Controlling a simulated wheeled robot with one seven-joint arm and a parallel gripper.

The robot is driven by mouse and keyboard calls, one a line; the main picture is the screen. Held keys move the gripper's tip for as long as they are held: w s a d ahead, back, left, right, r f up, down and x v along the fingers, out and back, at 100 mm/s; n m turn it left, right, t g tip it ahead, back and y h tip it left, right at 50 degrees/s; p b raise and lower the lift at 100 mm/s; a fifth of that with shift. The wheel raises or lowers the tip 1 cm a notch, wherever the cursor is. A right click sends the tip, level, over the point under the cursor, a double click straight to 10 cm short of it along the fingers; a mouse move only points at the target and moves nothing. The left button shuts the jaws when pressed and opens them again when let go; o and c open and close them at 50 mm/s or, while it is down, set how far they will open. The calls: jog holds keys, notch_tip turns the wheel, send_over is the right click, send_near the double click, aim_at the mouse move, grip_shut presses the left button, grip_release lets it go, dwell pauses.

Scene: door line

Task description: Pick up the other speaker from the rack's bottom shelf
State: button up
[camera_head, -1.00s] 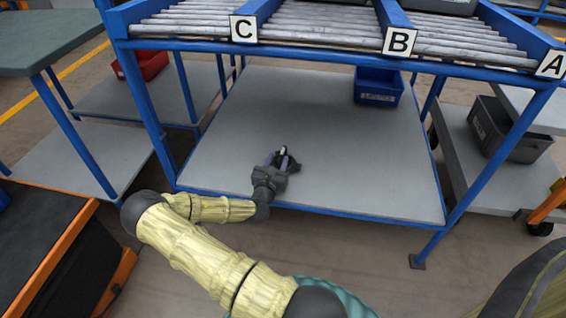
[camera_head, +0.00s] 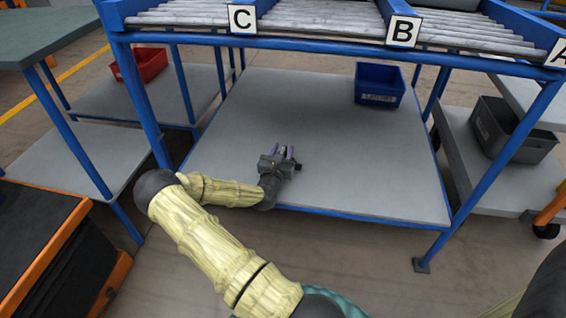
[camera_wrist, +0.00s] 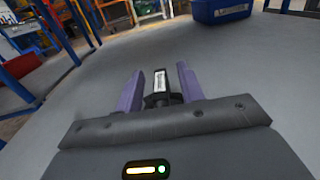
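A small dark block with a pale label, apparently the speaker (camera_wrist: 159,84), is on the rack's bottom shelf (camera_head: 360,165). In the wrist view it stands between the two purple fingers of my gripper (camera_wrist: 160,92), with its lower part hidden behind the gripper body. In the head view my gripper (camera_head: 283,154) is low over the front middle of the shelf, pointing toward the back, and the speaker is only a small patch between the fingers. The fingers are apart, and a narrow gap seems to show on each side of the speaker.
A blue bin (camera_head: 379,84) sits at the back right of the shelf; it also shows in the wrist view (camera_wrist: 221,10). Blue posts and the roller level with labels C (camera_head: 242,19) and B (camera_head: 403,32) frame the space. Most of the shelf is bare.

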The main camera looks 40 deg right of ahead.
grip_shut()
jog(key=shift+r, duration=0.1)
notch_tip(320, 180, up, 10)
jog(key=p, duration=0.6)
dwell(0.5)
